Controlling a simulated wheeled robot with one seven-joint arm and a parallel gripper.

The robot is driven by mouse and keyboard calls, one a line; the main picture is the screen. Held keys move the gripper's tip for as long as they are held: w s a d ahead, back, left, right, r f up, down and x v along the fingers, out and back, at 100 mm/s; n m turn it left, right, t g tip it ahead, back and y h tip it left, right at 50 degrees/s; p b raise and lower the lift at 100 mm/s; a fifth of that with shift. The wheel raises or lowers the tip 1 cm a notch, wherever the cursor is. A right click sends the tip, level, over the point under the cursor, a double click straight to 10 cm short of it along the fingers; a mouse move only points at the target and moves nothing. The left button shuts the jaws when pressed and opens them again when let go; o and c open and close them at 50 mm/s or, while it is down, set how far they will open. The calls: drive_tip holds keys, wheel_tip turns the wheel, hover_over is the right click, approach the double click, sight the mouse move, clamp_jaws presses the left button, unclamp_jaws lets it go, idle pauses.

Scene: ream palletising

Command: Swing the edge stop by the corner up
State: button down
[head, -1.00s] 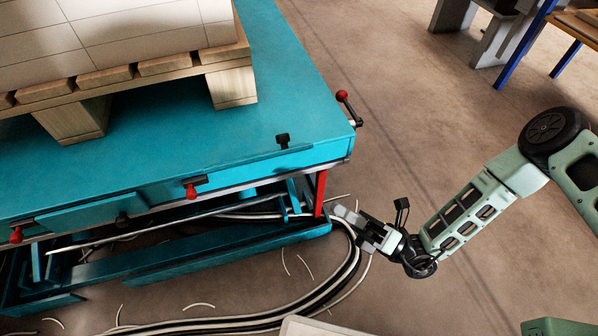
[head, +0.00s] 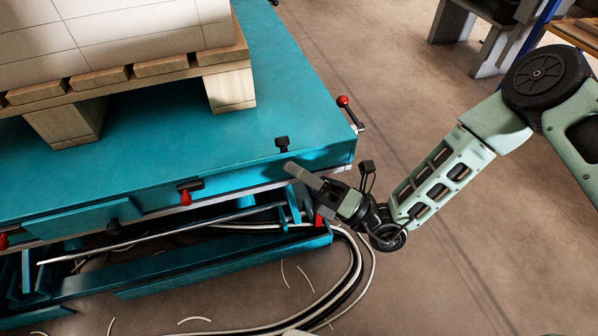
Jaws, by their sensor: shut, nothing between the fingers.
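The blue lift table (head: 290,60) fills the left of the head view, its corner pointing right. Along its front edge near that corner is a blue edge stop (head: 235,172), seen as a long flap, with a black knob (head: 282,143) standing at its top edge. I cannot tell its exact tilt. My gripper (head: 290,168) is shut and empty. Its fingertips lie just below the black knob, in front of the flap in the picture. Whether they touch it cannot be told. My gripper covers part of the edge by the corner.
A red-knobbed lever (head: 346,108) stands at the table's corner. Further left are another blue flap (head: 75,223) and a red knob (head: 186,197). A wooden pallet (head: 228,90) bears a white stack (head: 130,35). Cables (head: 350,275) lie on the floor below.

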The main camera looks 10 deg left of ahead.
sight(295, 151)
drive_tip(key=shift+r+p, duration=0.2)
drive_tip(key=shift+p, duration=0.2)
drive_tip(key=shift+w+r+m+t+h+p, duration=0.1)
drive_tip(key=shift+m+t+h+p, duration=0.25)
drive_tip(key=shift+p, duration=0.25)
